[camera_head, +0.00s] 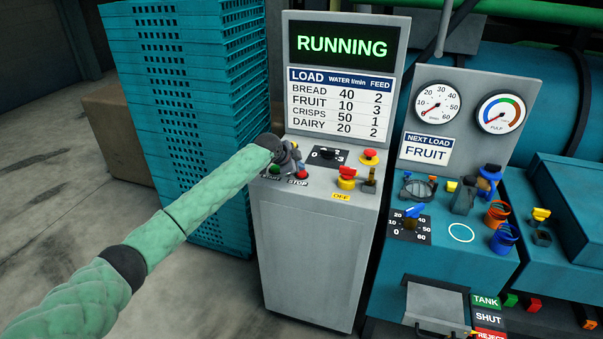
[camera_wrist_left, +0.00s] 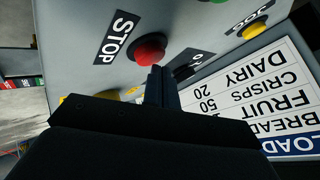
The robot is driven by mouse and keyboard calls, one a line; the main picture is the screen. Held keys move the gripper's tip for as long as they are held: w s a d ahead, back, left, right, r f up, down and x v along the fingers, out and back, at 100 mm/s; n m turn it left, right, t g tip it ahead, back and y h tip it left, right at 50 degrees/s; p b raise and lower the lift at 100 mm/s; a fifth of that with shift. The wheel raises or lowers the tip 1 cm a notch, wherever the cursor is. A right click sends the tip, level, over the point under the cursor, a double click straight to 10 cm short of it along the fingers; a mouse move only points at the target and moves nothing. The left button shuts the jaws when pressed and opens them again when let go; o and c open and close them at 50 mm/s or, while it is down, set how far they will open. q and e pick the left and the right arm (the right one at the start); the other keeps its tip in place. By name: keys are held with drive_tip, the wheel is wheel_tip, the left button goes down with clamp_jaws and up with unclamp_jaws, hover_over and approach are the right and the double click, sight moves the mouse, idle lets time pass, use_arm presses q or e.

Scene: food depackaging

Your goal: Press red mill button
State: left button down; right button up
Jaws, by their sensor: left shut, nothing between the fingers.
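The red STOP button (camera_head: 302,175) sits on the sloped top of the grey control cabinet (camera_head: 308,255), beside the green START button (camera_head: 275,170). In the left wrist view the red button (camera_wrist_left: 150,50) is next to its black STOP label (camera_wrist_left: 118,36). My left gripper (camera_head: 292,160) is shut and empty, close by the red button. In the left wrist view its fingertips (camera_wrist_left: 156,73) point at the button's edge and cover a little of it. I cannot tell whether they touch. The screen (camera_head: 342,46) reads RUNNING. My right gripper is not in view.
A teal machine (camera_head: 440,265) with gauges is at the right. Stacked teal crates (camera_head: 185,110) stand behind my left arm.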

use_arm(q)
drive_tip(key=shift+f, duration=0.55)
idle(0.7)
drive_tip(key=shift+r, duration=1)
drive_tip(key=shift+p, duration=0.3)
drive_tip(key=shift+r+p, duration=1.25)
drive_tip(key=shift+r, duration=1.2)
